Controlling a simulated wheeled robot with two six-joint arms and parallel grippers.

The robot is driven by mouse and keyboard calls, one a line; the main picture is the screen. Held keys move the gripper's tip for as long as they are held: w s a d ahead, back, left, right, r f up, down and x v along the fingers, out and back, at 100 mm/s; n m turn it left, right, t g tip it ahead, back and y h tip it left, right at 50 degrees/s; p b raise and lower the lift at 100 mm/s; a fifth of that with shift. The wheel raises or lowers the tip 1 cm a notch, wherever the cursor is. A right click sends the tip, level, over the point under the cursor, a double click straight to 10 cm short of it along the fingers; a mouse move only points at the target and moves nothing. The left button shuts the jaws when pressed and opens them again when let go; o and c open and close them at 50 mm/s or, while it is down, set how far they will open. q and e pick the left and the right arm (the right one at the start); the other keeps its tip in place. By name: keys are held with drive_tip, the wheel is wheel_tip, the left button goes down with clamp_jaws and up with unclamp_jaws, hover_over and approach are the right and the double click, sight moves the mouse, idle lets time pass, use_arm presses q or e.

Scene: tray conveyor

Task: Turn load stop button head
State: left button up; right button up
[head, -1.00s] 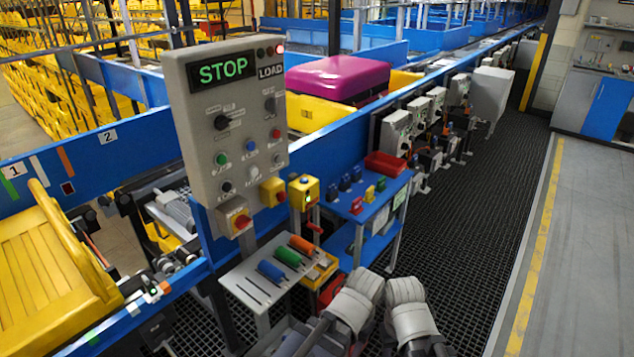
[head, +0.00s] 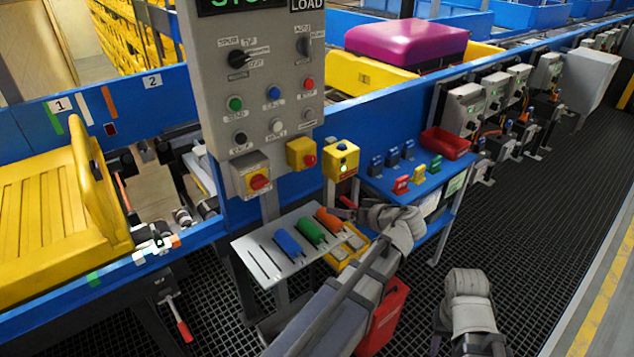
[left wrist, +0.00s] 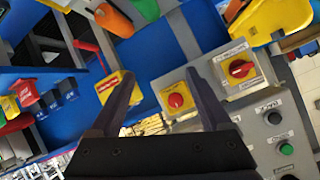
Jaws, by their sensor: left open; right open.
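In the left wrist view my left gripper (left wrist: 158,75) is open and empty. The red button head (left wrist: 176,100) shows between its fingers, apparently beyond them; the rotary knob (left wrist: 240,69) is right of them.
Another yellow box (head: 342,145) stands right of the panel. Below is a grey shelf (head: 262,262) with blue, green and orange handles. A blue table (head: 385,185) holds small coloured parts and a red bin (head: 446,143). The grated floor at right is clear.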

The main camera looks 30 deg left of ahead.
sight(313, 162)
use_arm(q)
drive_tip(key=shift+w+a+r+n+t+y+b, duration=0.4)
drive_tip(key=shift+w+a+r+n+y+b, duration=0.3)
drive_tip(key=shift+w+a, duration=1.25)
drive_tip(key=shift+w+a+r+n+t+y+b, duration=0.5)
drive_tip(key=shift+w+a+r+n+y, duration=0.45)
drive_tip(key=shift+a, duration=1.9)
drive_tip(key=shift+w+a+r+n+t+y+b, duration=0.3)
drive_tip(key=shift+w+a+r+n+y+b, duration=0.5)
drive_tip(key=shift+w+a, duration=1.2)
use_arm(e)
drive_tip(key=shift+f, duration=2.75)
use_arm(q)
drive_tip(key=shift+s+a, duration=0.4)
drive_tip(key=shift+s, duration=0.05)
drive_tip(key=shift+c, duration=0.3)
clamp_jaws()
